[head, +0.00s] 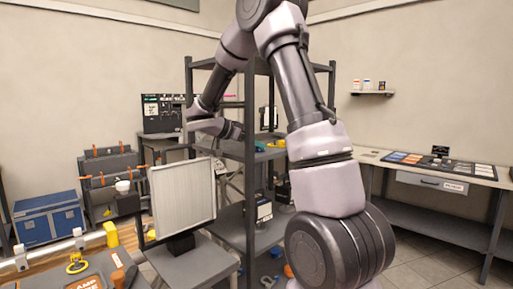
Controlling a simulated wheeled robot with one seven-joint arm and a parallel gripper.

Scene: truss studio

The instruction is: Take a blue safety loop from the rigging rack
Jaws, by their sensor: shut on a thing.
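The rigging rack (249,185) is a dark open frame with shelves, in the middle of the head view. On its middle shelf a small blue safety loop (259,148) shows, with a yellow piece and a green piece to its right. My arm arches over from the right and comes down on the rack's left side. My gripper (240,131) points right, at the height of this shelf, close to the blue loop. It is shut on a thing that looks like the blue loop. The rack's front post and the small size hide the fingertips and the exact contact.
A pale panel (182,197) on a stand is in front of the rack's left side. A bench with a yellow ring (77,263) is at lower left. A blue chest (48,217) stands behind it. A long worktable (430,169) lines the right wall.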

